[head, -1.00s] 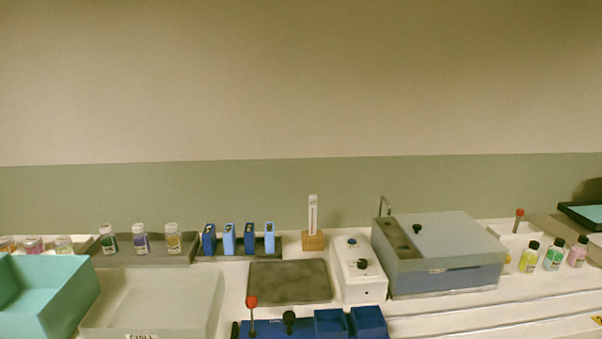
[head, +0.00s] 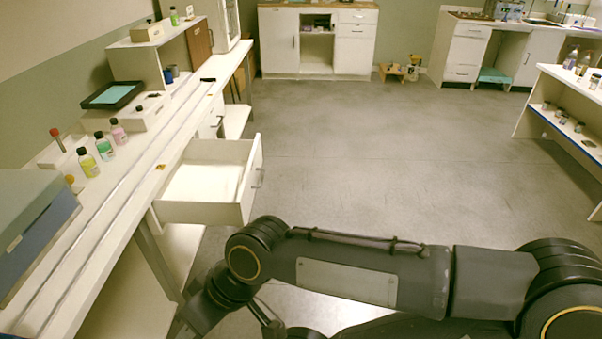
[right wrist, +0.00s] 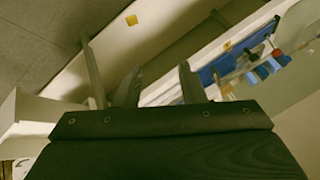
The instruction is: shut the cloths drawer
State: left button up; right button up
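My left gripper is out of view.
The bench (head: 118,222) runs along the left, with a grey-blue box (head: 35,235), several bottles (head: 104,146) and a black tray (head: 112,95). A bench leg (head: 158,260) stands below the drawer's near side. The floor (head: 400,150) right of the drawer is clear.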

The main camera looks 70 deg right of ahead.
aim_at(213, 182)
jog(key=z, duration=1.9)
jog(key=i+l, duration=0.1)
jog(key=i, duration=0.35)
jog(key=i+l+u, duration=0.15)
jog(key=i, duration=0.3)
jog(key=i+l, duration=0.15)
jog(key=i, duration=0.3)
